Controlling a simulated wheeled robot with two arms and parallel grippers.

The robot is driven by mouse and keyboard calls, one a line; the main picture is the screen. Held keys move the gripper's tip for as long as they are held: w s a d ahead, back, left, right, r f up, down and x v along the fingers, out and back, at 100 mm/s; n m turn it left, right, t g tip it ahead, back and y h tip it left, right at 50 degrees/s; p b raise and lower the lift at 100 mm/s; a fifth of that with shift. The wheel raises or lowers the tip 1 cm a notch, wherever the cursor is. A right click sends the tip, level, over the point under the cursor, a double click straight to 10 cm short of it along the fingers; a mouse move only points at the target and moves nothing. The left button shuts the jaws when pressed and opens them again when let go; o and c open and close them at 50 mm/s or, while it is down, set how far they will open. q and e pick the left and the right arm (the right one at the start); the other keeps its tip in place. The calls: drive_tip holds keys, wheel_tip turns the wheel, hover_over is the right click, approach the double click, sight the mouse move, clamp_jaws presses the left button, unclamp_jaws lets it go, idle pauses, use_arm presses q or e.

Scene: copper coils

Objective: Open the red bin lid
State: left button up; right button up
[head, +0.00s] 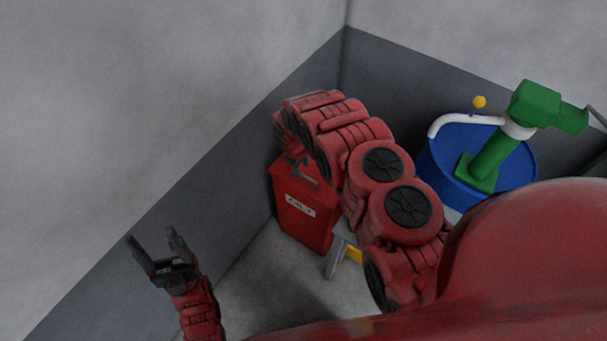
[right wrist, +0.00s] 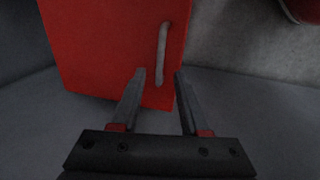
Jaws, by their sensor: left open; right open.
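The red bin (head: 302,222) stands on the floor by the wall in the head view, with a white label on its front. My right arm covers part of its top. In the right wrist view a red face of the bin (right wrist: 100,45) carries a grey bar handle (right wrist: 162,45). My right gripper (right wrist: 160,73) is open and empty, its fingertips on either side of the handle's lower end in the picture. I cannot tell whether they touch it. My left gripper (head: 155,250) is open and empty, to the left of the bin and apart from it.
A blue drum (head: 445,160) with a green pump (head: 493,155) stands to the right of the bin. A grey and yellow object (head: 338,258) lies on the floor beside the bin. Grey walls meet behind the bin. Floor between my left gripper and the bin looks clear.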

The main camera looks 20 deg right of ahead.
sight(304, 176)
drive_tip(key=shift+w+d+f, duration=0.15)
drive_tip(key=shift+d+f, duration=0.05)
drive_tip(key=shift+f, duration=1)
drive_tip(key=shift+w+d+f, duration=0.15)
drive_tip(key=shift+f, duration=1.05)
clamp_jaws()
